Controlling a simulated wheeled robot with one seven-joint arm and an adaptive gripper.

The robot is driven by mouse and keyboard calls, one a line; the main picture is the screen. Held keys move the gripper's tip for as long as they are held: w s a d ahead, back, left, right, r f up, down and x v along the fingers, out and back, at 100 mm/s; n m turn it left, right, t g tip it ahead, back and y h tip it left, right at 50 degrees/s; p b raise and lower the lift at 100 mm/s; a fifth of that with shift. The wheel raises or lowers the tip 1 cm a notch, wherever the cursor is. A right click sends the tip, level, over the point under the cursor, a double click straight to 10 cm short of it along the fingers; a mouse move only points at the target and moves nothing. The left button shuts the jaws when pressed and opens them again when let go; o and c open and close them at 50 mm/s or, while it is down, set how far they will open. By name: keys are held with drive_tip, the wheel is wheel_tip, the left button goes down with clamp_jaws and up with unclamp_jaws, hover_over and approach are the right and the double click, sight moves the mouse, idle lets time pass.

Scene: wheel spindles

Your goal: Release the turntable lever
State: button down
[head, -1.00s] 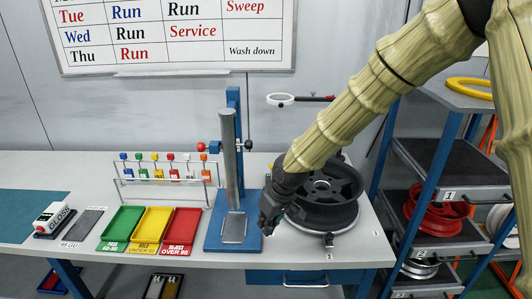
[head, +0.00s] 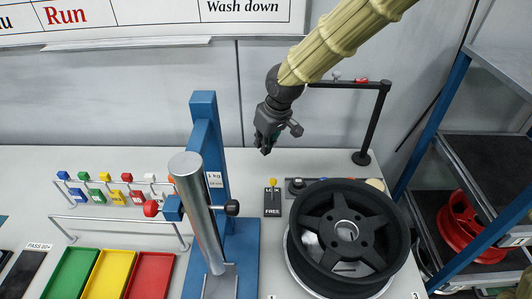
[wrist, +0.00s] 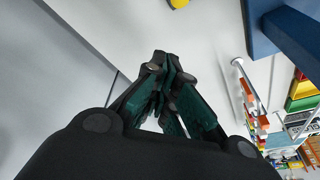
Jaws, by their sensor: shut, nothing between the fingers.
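The turntable lever has a yellow knob (head: 273,182) and stands at the LOCK end of a dark plate (head: 272,208) marked LOCK and FREE. It sits on the bench between the blue stand and the black wheel (head: 350,240), which rests on the round turntable (head: 293,268). My gripper (head: 265,149) is shut and empty, above and behind the lever, apart from it. In the wrist view the shut fingers (wrist: 163,62) show, with a yellow piece (wrist: 179,3), probably the knob, at the top edge.
A blue stand with a metal cylinder (head: 198,215) rises left of the lever. A black post with a horizontal arm (head: 374,120) stands at the back right. A rack of coloured tags (head: 112,195) and coloured trays (head: 105,272) lie to the left. Bare bench lies behind the lever.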

sight(273, 190)
drive_tip(key=p+x, duration=0.1)
drive_tip(key=x, duration=0.3)
drive_tip(key=p+x, duration=0.2)
drive_tip(key=x, duration=0.2)
drive_tip(key=shift+s+a+f, duration=0.15)
drive_tip(key=shift+f, duration=0.25)
drive_tip(key=shift+f+p, duration=0.2)
drive_tip(key=shift+p, duration=0.15)
drive_tip(key=shift+s+d+p, duration=0.85)
drive_tip(key=shift+s+d, duration=0.4)
drive_tip(key=shift+s, duration=0.2)
drive_tip(key=shift+f+b, duration=0.1)
drive_tip(key=shift+b, duration=0.55)
